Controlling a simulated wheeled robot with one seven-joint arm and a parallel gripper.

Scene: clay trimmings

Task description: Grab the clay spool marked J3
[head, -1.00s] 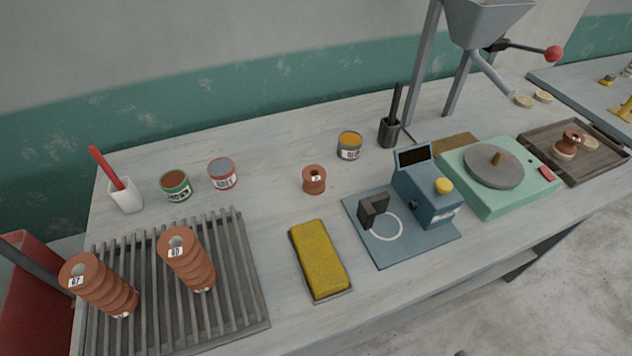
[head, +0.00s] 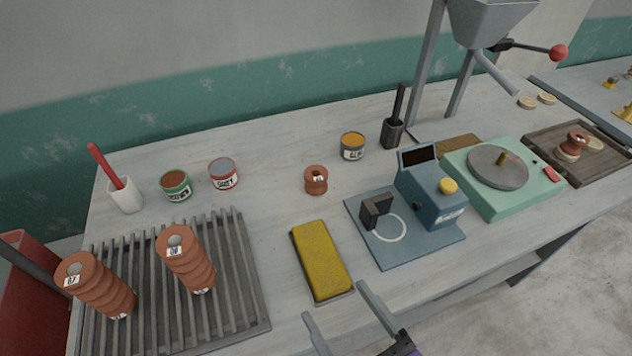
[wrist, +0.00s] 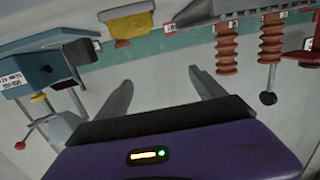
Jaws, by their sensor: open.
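Clay spools show in several places. A single spool (head: 316,180) stands mid-table with a small white label. Two stacks of spools, the left (head: 97,284) and the right (head: 186,258), stand tilted in view on the slatted rack (head: 250,290). Another spool (head: 577,140) sits on the wooden tray (head: 533,142) at the right. The labels are too small for me to read J3 surely on any of them. My gripper (head: 335,300) is open and empty at the table's front edge, apart from every spool. In the wrist view its fingers (wrist: 160,76) are spread with nothing between them.
A yellow sponge (head: 320,260) lies between my gripper and the single spool. A blue scale device (head: 430,197) and a green wheel machine (head: 515,195) stand to the right. Tins (head: 223,174) and a white cup (head: 126,196) stand at the back left. Table around the single spool is clear.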

